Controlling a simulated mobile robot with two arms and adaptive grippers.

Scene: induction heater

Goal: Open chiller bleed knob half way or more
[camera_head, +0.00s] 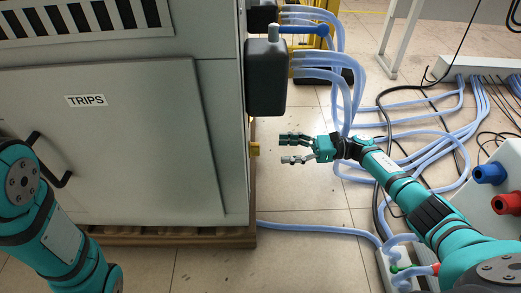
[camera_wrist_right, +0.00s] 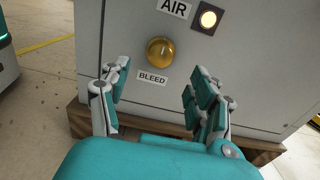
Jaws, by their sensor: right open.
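The bleed knob is a round, gold-coloured knob (camera_wrist_right: 160,50) on the grey cabinet side, just above a label reading BLEED (camera_wrist_right: 152,78). In the head view the knob (camera_head: 254,149) sticks out from the cabinet's right side, seen edge-on. My right gripper (camera_head: 282,149) is open and points left at the knob, with a short gap between them. In the right wrist view the spread fingers (camera_wrist_right: 155,88) stand left and right of the BLEED label, below the knob, and hold nothing. My left arm shows at the left edge, but its gripper is out of view.
The grey cabinet (camera_head: 120,130) with a TRIPS label stands on a wooden base (camera_head: 160,237). A dark connector box (camera_head: 266,78) with blue hoses (camera_head: 338,80) sits above the knob. An AIR label (camera_wrist_right: 174,8) and a lit lamp (camera_wrist_right: 208,19) are above it. Hoses cover the floor at right.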

